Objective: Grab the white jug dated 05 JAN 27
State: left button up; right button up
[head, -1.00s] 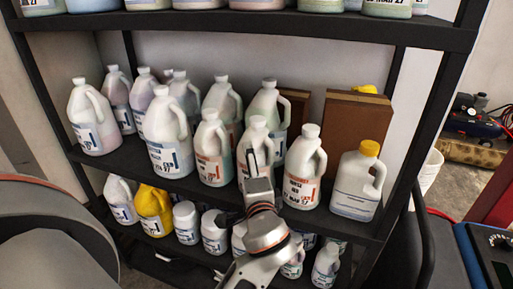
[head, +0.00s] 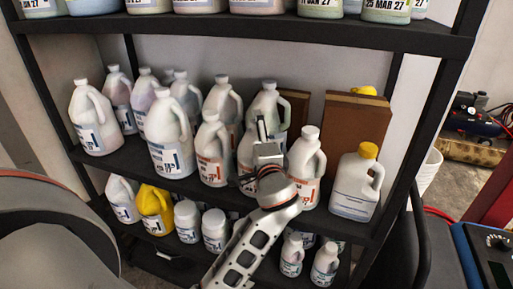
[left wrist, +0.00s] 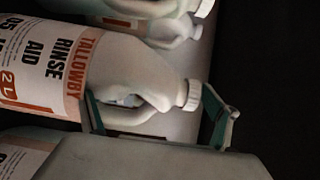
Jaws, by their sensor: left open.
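A white rinse aid jug (left wrist: 130,60) lies across the left wrist view, with its white cap to the right. Its orange-and-white label reads "TALLOWBY RINSE AID 2 L" and a date starting "05"; the rest is cut off. My left gripper (left wrist: 148,98) is open, with one green-padded finger near the cap and the other by the label end of the handle. I cannot tell if they touch it. In the head view my left gripper (head: 254,150) is at the front row of the middle shelf, hiding most of the jug (head: 245,147) behind it. My right gripper is not in view.
Another rinse aid jug (head: 305,165) stands close on the right, then a yellow-capped jug (head: 356,184) and a brown box (head: 355,125). Several white jugs crowd the left. The upper shelf (head: 250,28) overhangs; a lower shelf holds smaller bottles and a yellow jug (head: 154,208).

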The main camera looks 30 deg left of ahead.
pick_arm(q)
jog(key=c, duration=2.2)
jog(key=shift+r, duration=0.25)
